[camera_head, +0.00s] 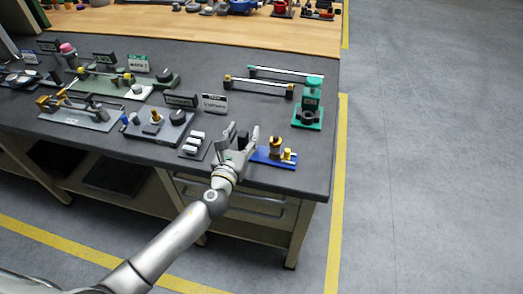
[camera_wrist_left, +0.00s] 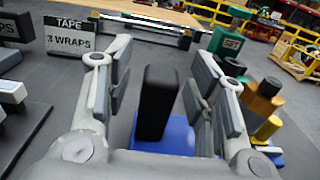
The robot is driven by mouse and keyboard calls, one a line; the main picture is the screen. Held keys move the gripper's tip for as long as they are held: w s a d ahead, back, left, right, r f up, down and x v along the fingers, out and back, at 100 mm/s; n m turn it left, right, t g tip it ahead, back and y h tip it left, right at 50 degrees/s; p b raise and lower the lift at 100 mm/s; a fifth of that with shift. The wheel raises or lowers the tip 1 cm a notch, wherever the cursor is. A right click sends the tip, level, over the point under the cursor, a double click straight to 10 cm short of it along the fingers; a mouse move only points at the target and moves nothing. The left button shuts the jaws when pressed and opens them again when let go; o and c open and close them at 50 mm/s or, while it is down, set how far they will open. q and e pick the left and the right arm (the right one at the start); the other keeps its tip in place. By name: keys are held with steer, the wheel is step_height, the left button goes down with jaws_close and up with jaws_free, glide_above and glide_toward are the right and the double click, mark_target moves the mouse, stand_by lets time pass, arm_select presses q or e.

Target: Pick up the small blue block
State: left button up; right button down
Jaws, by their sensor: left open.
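A low blue block or plate (camera_head: 285,163) lies near the front edge of the dark bench, partly hidden by my left gripper. Gold cylindrical parts stand on its right portion. My left gripper (camera_head: 243,134) is at the left end of the blue piece. Its fingers (camera_wrist_left: 161,62) are spread on either side of the black post, with gaps showing on both sides. My right gripper is not in view.
A green fixture (camera_head: 308,104) stands behind and to the right. White blocks on a small plate (camera_head: 192,146) lie left of the gripper. A sign (camera_head: 214,103) and bars (camera_head: 258,86) are behind. Bare bench lies between the bars and the gripper.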

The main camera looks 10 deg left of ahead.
arm_select(q)
steer(key=shift+c, duration=0.4)
jaws_close()
steer(key=shift+r, duration=0.1)
